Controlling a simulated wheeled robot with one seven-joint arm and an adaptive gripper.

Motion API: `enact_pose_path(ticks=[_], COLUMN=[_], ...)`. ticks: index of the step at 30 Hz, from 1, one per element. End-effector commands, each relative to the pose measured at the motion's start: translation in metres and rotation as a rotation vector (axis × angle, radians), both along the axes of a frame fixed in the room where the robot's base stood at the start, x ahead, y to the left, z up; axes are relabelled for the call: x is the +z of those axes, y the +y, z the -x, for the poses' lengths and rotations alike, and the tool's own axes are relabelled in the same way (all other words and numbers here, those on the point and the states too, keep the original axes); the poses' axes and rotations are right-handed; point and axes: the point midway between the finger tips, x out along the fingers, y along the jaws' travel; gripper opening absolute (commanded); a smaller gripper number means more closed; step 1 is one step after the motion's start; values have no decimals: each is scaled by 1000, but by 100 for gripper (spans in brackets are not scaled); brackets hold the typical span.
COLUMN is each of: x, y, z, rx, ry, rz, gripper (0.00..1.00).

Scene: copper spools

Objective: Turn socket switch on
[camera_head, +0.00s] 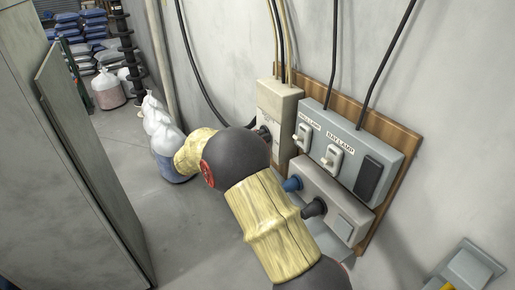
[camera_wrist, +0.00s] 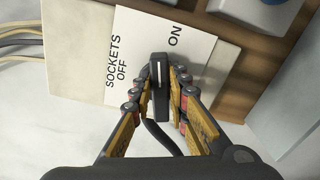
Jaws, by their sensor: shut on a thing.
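The socket switch is a beige box (camera_head: 275,104) on a wooden board on the wall. Its white label (camera_wrist: 130,55) reads "SOCKETS", "OFF" and "ON" in the wrist view. A black switch handle (camera_wrist: 160,85) with a white line stands out from the label, the line running roughly up the picture, with "OFF" to its left and "ON" above right. My gripper (camera_wrist: 161,90) is shut on this handle, one finger on each side. In the head view my arm hides most of the gripper and the front of the switch.
To the right on the same board (camera_head: 392,130) are a grey box (camera_head: 350,140) with two white switches, one labelled "BAY LAMP", and a lower grey box (camera_head: 331,196) with blue and black plugs. Cables rise along the wall. A grey cabinet (camera_head: 60,170) stands left.

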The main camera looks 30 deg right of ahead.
Motion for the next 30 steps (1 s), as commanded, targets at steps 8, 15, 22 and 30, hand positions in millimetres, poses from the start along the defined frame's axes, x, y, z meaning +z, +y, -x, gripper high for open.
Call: enact_pose_path(ticks=[8,15,22,30], x=[-8,-7,-6,-6], y=[0,0,0,0], z=[1,1,1,1], rx=[-1,-1,-1,-2], ry=[-198,-298,-334,-338], rz=[-7,-11,-12,-13], gripper=[0,0,0,0])
